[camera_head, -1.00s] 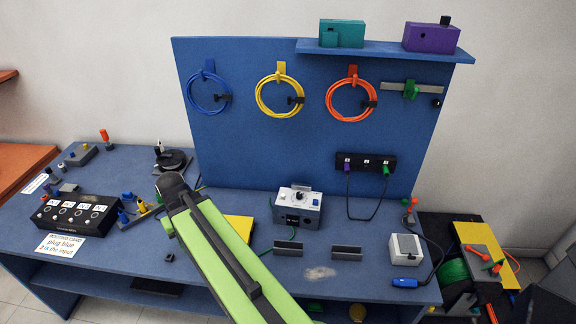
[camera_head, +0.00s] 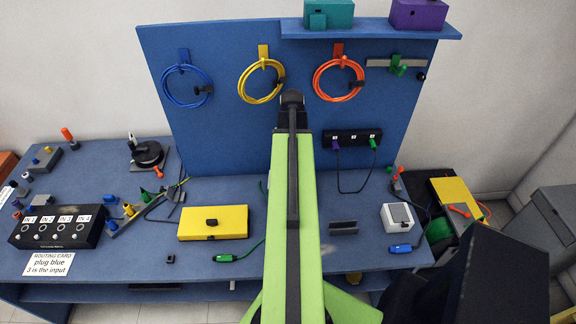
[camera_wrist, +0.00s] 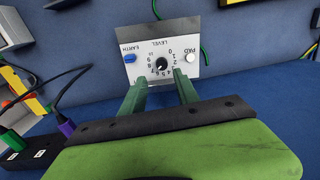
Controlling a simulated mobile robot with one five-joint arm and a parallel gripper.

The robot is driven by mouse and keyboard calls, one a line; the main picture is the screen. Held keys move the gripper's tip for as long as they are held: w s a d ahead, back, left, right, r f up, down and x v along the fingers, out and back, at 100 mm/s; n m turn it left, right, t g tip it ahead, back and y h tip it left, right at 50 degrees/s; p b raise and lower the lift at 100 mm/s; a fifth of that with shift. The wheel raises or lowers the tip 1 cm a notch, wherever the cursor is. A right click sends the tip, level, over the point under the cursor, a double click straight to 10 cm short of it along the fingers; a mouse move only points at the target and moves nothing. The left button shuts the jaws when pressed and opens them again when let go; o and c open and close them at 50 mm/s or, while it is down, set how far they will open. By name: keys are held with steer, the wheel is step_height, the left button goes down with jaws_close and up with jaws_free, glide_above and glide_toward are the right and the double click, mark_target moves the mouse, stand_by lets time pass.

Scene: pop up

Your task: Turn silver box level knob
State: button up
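The silver box (camera_wrist: 160,45) shows upside down in the wrist view, with a dial labelled LEVEL, a blue EARTH plug (camera_wrist: 130,58) and a PAD button (camera_wrist: 190,57). Its level knob (camera_wrist: 161,64) is small and black, inside a ring of numbers. My gripper (camera_wrist: 158,82) has two dark green fingers spread apart, in front of the box's lower part in the picture. The knob shows just beyond and between the fingertips; I see no contact. In the head view my green arm hides the silver box.
A yellow box (camera_head: 213,222) lies on the blue bench left of my arm. A white box (camera_head: 398,218) and a grey bracket (camera_head: 343,227) stand to the right. The blue back panel (camera_head: 230,130) rises behind, with a black socket strip (camera_head: 352,142) carrying cables.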

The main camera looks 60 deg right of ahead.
steer(key=f+b, duration=0.4)
steer(key=f, duration=0.1)
steer(key=f+b, duration=0.2)
steer(key=f, duration=0.1)
steer(key=shift+w+a+b, duration=0.1)
steer(key=shift+w+b, duration=0.15)
steer(key=shift+b, duration=0.15)
steer(key=shift+c, duration=0.9)
steer(key=c, duration=0.6)
steer(key=n, duration=0.3)
steer(key=shift+n, duration=0.3)
steer(key=n, duration=1.3)
steer(key=shift+n, duration=0.3)
steer(key=n, duration=1.5)
steer(key=shift+n, duration=0.4)
steer(key=o, duration=0.6)
steer(key=shift+o, duration=0.2)
